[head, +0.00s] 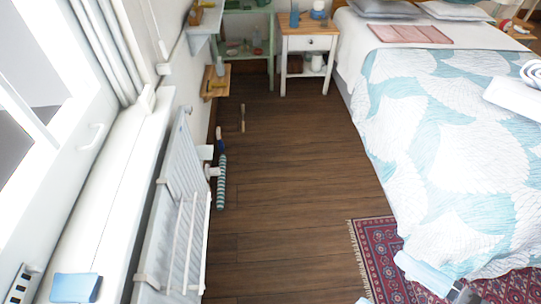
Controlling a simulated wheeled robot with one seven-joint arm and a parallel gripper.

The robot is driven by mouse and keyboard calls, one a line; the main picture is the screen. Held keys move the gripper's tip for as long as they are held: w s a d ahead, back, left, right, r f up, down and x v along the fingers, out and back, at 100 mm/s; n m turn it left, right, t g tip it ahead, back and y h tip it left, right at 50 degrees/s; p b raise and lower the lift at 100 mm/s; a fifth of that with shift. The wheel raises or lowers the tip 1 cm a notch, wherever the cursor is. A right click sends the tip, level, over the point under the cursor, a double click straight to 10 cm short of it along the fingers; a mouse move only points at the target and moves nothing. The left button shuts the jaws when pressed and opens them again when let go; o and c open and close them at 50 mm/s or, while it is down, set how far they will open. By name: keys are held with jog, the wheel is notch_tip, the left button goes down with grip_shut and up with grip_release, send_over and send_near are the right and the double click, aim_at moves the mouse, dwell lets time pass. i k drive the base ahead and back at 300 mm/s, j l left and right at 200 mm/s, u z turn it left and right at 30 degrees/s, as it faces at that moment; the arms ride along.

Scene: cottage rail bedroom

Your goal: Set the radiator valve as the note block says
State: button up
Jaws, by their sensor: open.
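The white radiator (178,215) stands along the left wall below the window, with rails across its front. A small white fitting (212,171) at its far lower end looks like the valve; its setting is too small to read. A light blue block (76,288) lies on the near end of the window sill and may be the note block; no writing is readable on it. A white piece with dark marks (20,283) stands beside it, at the window frame. My gripper is not in view; only a pale blue and white part, likely my arm, shows at lower right.
A striped roll (222,182) lies on the floor beside the radiator's far end. The bed (440,130) fills the right side, with a red patterned rug (375,250) at its near end. A nightstand (307,45) stands at the back.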

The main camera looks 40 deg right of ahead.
aim_at(212, 171)
jog(key=l+z, duration=0.2)
jog(key=i+u, duration=0.15)
jog(key=i, duration=0.2)
jog(key=i+l+u, duration=1.05)
jog(key=l, duration=0.35)
jog(key=i+l+u, duration=0.25)
jog(key=l, duration=0.25)
jog(key=l+u, duration=0.3)
jog(key=l, duration=0.45)
jog(key=l+u, duration=0.25)
jog(key=l, duration=0.5)
